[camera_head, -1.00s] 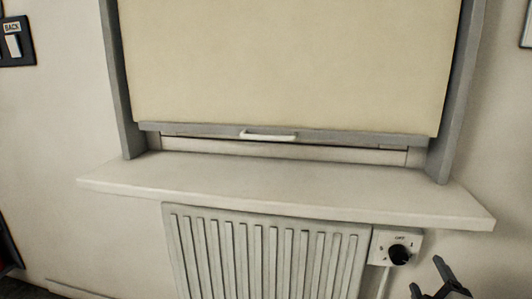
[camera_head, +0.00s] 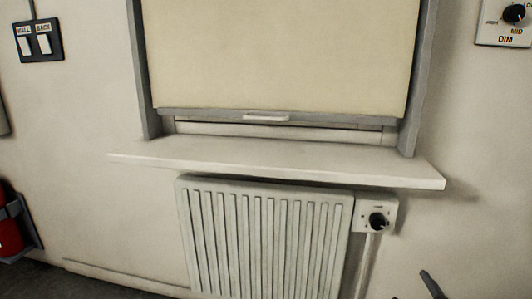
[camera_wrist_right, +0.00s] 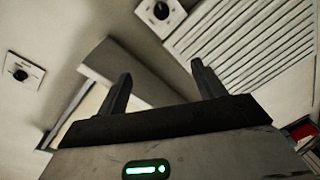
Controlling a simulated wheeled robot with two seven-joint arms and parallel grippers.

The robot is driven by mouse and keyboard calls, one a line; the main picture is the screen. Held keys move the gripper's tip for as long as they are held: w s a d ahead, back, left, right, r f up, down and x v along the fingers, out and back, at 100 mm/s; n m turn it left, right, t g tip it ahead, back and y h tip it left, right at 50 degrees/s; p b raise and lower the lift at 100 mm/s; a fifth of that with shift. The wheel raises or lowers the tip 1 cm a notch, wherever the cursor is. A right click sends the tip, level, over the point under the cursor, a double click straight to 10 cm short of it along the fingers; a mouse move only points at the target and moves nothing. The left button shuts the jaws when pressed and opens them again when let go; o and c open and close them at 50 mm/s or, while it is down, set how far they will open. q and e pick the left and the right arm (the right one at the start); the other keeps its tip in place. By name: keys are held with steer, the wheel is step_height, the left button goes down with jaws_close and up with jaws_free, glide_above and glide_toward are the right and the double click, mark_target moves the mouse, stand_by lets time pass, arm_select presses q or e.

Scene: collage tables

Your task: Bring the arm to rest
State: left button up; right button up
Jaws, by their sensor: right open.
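My right gripper (camera_wrist_right: 160,88) is open and empty in the right wrist view, its two dark fingers spread wide apart. Beyond the fingers are a wall, a shelf-like sill and a radiator; nothing lies between the fingertips. In the head view only a dark tip of my right gripper (camera_head: 432,285) shows at the bottom right, low in front of the wall and right of the radiator. My left gripper is not in view.
A cream blind (camera_head: 280,55) hangs above a white sill (camera_head: 270,160). Below are a radiator (camera_head: 265,240) and its knob (camera_head: 378,220). Wall switches (camera_head: 38,42) are upper left, a dimmer (camera_head: 512,16) upper right. A red cylinder (camera_head: 8,225) stands at the left edge.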

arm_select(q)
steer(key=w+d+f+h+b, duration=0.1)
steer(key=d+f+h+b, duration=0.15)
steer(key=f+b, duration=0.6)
arm_select(e)
steer(key=s+a+f+m+g+y, duration=0.35)
steer(key=s+a+f, duration=0.4)
steer(key=a, duration=0.35)
steer(key=s+a+f+m+g+y, duration=0.2)
steer(key=s+a+f+m+y, duration=0.3)
steer(key=s+a, duration=0.5)
arm_select(q)
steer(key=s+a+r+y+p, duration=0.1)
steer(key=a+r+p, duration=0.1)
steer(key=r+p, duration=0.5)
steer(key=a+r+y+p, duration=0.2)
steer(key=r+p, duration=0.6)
steer(key=p, duration=0.6)
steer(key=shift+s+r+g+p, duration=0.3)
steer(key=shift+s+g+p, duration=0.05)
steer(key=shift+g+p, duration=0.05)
arm_select(e)
steer(key=d+r+h, duration=0.2)
steer(key=d+r, duration=0.1)
steer(key=r, duration=1)
steer(key=shift+w+r+n+g, duration=0.15)
steer(key=shift+w+n+g, duration=0.05)
steer(key=shift+n+g, duration=0.2)
